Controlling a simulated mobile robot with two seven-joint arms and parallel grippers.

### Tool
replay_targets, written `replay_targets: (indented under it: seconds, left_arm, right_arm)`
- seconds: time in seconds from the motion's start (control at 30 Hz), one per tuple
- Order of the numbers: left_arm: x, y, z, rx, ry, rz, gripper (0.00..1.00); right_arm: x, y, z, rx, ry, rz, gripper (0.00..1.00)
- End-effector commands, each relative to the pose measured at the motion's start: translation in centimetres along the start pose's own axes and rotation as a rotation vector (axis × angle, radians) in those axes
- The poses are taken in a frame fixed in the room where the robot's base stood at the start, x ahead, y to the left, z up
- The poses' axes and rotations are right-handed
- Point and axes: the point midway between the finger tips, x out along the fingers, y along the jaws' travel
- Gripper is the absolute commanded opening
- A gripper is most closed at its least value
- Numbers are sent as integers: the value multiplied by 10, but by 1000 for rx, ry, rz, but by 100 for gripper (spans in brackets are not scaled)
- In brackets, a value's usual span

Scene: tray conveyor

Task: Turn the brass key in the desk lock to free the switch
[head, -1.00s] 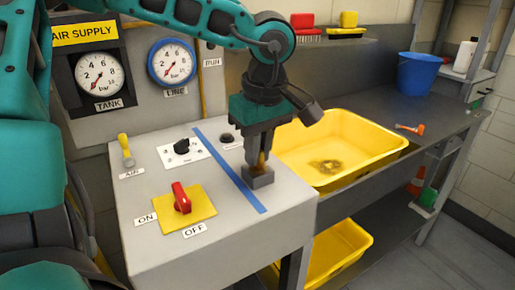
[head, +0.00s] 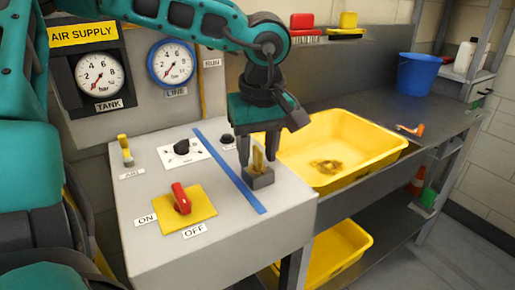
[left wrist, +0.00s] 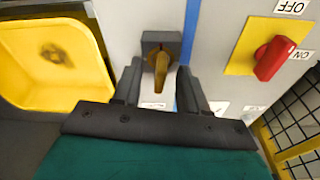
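The brass key (head: 257,163) stands in the grey desk lock (head: 260,180) at the right of the sloped grey desk. In the left wrist view the key (left wrist: 160,70) shows between my two dark fingertips, with gaps on both sides. My left gripper (head: 258,157) is open, above the lock and around the key, and its fingers seem apart from it. The red switch (head: 181,199) sits on a yellow plate (head: 201,207) between the ON and OFF labels, left of a blue stripe. My right gripper is not in view.
A yellow tray (head: 367,144) stands right of the desk, with another yellow tray (head: 340,249) below. Black knobs (head: 181,147) and a brass AIR lever (head: 125,149) sit on the desk. Gauges (head: 99,74) are behind. A blue bucket (head: 417,73) is at the far right.

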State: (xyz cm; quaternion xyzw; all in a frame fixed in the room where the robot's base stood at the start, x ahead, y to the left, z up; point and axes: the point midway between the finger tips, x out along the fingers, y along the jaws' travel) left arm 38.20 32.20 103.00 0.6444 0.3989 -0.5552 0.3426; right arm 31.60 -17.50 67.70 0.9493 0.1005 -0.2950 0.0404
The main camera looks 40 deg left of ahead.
Motion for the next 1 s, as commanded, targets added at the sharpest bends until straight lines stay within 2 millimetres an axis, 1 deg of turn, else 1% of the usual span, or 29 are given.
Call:
replay_targets:
  seconds: [0.23,0.3,0.37,0.5,0.6,0.8,0.9,1.0]
  left_arm:
    - [0,0,0,-1,0,-1,44]
    - [0,0,0,-1,0,-1,44]
    - [0,0,0,-1,0,0,44]
    - [0,0,0,-1,0,0,44]
    - [-30,1,-1,-1,5,5,44]
    - [-79,1,-1,-1,4,4,44]
    - [-99,0,-1,-2,4,2,44]
    - [-114,0,-1,-1,3,2,44]
  right_arm:
    - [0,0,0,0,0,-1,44]
    - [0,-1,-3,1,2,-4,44]
    - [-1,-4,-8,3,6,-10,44]
    - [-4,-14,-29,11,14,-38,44]
    - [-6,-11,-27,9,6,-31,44]
    - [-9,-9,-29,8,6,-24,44]
    - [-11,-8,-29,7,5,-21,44]
    - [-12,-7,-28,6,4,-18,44]
